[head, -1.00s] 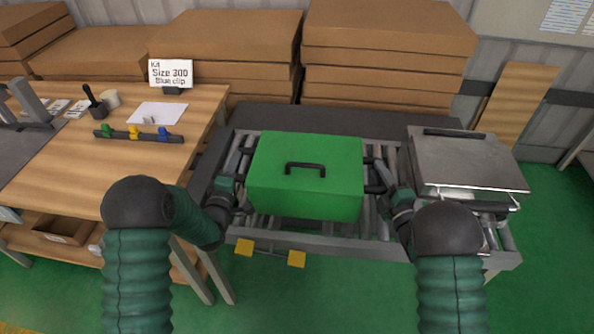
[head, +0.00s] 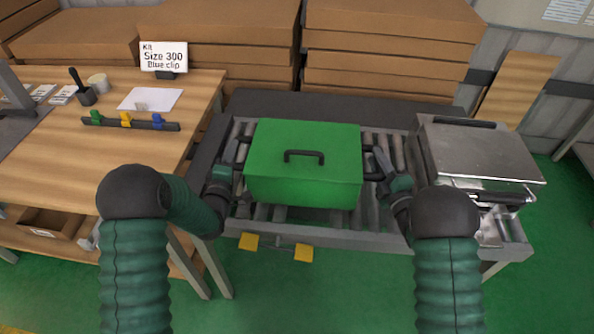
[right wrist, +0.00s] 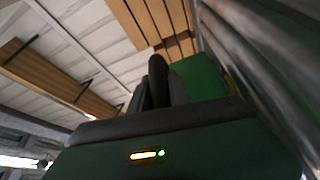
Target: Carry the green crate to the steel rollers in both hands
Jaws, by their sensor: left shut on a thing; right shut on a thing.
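The green crate (head: 302,165) has a closed lid with a black handle on top. It is level, in front of and over the steel rollers (head: 388,220); I cannot tell whether its underside touches them. My left gripper (head: 240,160) is shut on the crate's left side handle. My right gripper (head: 374,165) is shut on its right side handle. In the right wrist view, the dark fingers (right wrist: 158,85) are up against the green crate (right wrist: 200,78). The fingertips on the handles are partly hidden.
A steel box (head: 475,155) with a lid stands on the right end of the roller table. A wooden workbench (head: 120,150) with a clip rack (head: 130,122) and a sign (head: 163,57) is on the left. Cardboard stacks (head: 385,50) stand behind. Yellow pedals (head: 303,253) are below the front edge.

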